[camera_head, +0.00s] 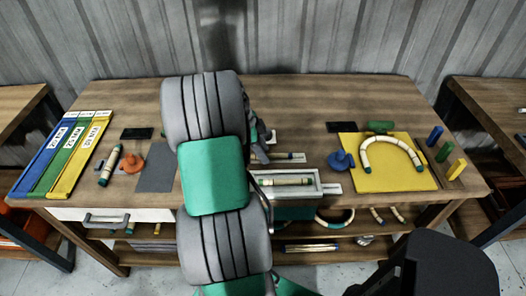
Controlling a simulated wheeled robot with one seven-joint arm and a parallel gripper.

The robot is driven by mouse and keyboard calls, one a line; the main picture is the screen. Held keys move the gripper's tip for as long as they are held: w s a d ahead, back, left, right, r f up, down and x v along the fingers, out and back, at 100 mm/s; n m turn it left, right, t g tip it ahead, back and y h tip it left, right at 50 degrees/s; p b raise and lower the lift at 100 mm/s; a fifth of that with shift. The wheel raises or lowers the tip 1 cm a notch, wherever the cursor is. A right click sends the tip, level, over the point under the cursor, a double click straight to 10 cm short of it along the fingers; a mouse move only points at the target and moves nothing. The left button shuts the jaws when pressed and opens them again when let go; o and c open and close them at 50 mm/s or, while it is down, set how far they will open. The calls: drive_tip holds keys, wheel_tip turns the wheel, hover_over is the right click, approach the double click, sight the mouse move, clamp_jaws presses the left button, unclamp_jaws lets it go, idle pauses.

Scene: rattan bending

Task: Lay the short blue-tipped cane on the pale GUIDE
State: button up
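A short cane (280,156) with a dark bluish end lies on or just above a pale strip (299,160) behind the grey-rimmed tray. I cannot tell which pale piece is the GUIDE. My gripper (262,152) is at the left end of this cane, mostly hidden behind my arm. Its fingers are too small and dark to show whether they are open or shut. Another short cane (288,182) with dark green-looking ends lies in the grey-rimmed tray (318,188). A third dark-tipped cane (110,165) lies at the left.
Blue, green and yellow labelled trays (66,188) are at the far left. An orange clamp (132,162) stands beside a grey mat (157,168). Coloured blocks (444,153) stand at right.

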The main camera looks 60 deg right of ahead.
drive_tip(key=v, duration=1.1)
drive_tip(key=w+a+r+n+t+h, duration=0.1)
drive_tip(key=w+a+r+n+t, duration=0.25)
drive_tip(key=w+a+n, duration=0.8)
drive_tip(key=s+a+f+n+t+y, duration=0.1)
drive_tip(key=a+n+t, duration=0.1)
drive_tip(key=a+n, duration=0.7)
drive_tip(key=s+a+f+n+t+y, duration=0.1)
drive_tip(key=a+n, duration=0.9)
drive_tip(key=a, duration=1.1)
drive_tip(key=shift+s+f+t+y, duration=0.35)
drive_tip(key=shift+f+t+y, duration=0.2)
drive_tip(key=shift+f, duration=0.1)
